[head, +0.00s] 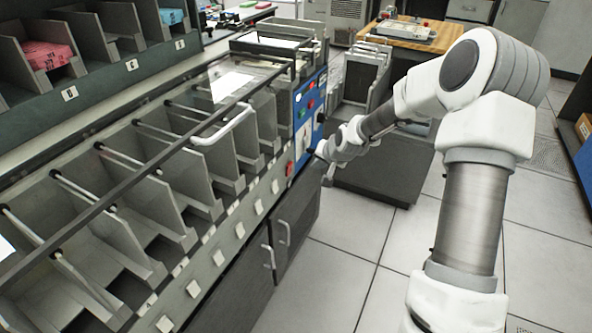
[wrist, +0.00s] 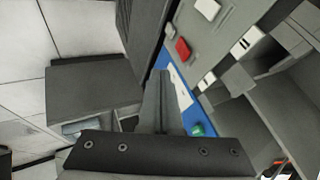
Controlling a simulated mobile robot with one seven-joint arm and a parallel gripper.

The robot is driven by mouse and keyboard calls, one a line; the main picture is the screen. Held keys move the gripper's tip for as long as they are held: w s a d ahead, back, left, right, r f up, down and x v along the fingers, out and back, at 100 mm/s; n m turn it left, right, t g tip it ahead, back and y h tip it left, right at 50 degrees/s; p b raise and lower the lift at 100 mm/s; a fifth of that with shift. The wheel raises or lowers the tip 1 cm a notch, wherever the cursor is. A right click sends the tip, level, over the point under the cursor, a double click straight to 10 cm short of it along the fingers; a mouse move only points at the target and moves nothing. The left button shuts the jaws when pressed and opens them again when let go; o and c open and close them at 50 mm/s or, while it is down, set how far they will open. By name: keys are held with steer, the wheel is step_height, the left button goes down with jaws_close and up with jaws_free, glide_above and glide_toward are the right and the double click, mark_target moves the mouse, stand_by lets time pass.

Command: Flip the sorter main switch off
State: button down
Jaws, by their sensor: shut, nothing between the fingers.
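The sorter's blue control panel (head: 297,113) is at the right end of the sorter. It carries small red and green buttons and a white plate (head: 303,140). My gripper (head: 322,157) is shut and empty, close in front of the panel's lower part; I cannot tell whether it touches. In the wrist view its closed fingers (wrist: 163,78) stand across the blue panel (wrist: 192,111), beside the white plate (wrist: 180,88). A red button (wrist: 183,48) and a green button (wrist: 197,130) show there. I cannot make out the main switch's lever or its position.
The grey sorter's open pockets (head: 190,175) run along the left, with a white bent handle (head: 225,125) above them. Dark cabinet doors (head: 297,220) lie below the panel. A dark cabinet with a wooden top (head: 405,42) stands behind my arm. The tiled floor (head: 335,265) in front is clear.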

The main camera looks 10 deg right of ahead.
steer(key=b, duration=0.4)
glide_toward(290, 169)
steer(key=d+x, duration=0.1)
steer(key=x, duration=0.5)
steer(key=shift+f, duration=0.15)
steer(key=shift+w+a+g+h, duration=0.2)
steer(key=shift+a+g+h, duration=0.05)
steer(key=shift+g+h, duration=0.05)
stand_by(0.4)
